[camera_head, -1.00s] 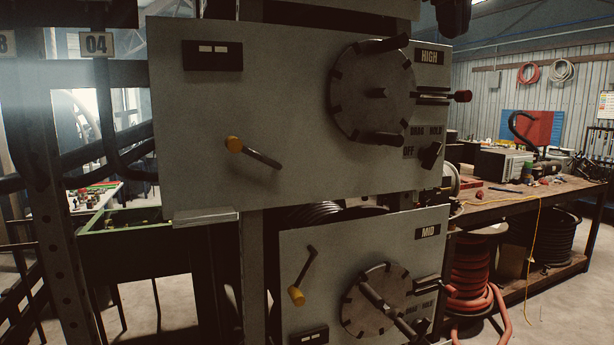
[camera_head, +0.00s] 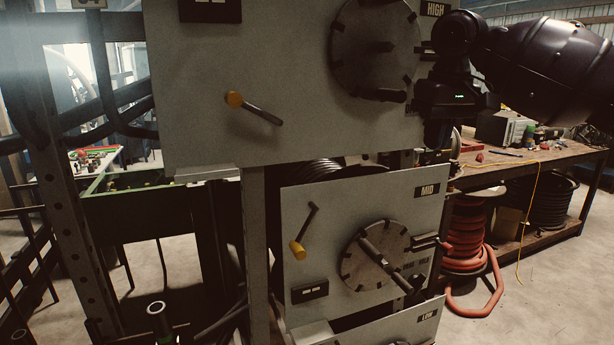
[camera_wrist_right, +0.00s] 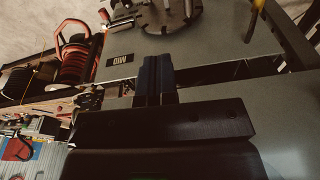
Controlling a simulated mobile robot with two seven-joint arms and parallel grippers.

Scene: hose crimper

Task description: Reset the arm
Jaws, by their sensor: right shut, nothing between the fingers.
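My right gripper (camera_head: 436,136) hangs at the right edge of the HIGH panel (camera_head: 290,140), fingers pointing down, in front of the panel's lower right corner. It is shut and empty. The wrist view shows its closed dark fingers (camera_wrist_right: 155,76) near the MID label (camera_wrist_right: 119,58). I cannot tell whether it touches the panel. My arm hides the HIGH panel's right-side knob and switch. The MID panel (camera_head: 330,235) sits below, with a round dial (camera_head: 372,256) and a yellow-handled crank (camera_head: 298,250). My left gripper is not in view.
A LOW panel (camera_head: 400,326) shows at the bottom. A workbench (camera_head: 530,166) with tools and a red hose reel (camera_head: 468,232) stand at right. A metal rack post (camera_head: 68,200) stands at left. The floor at lower right is open.

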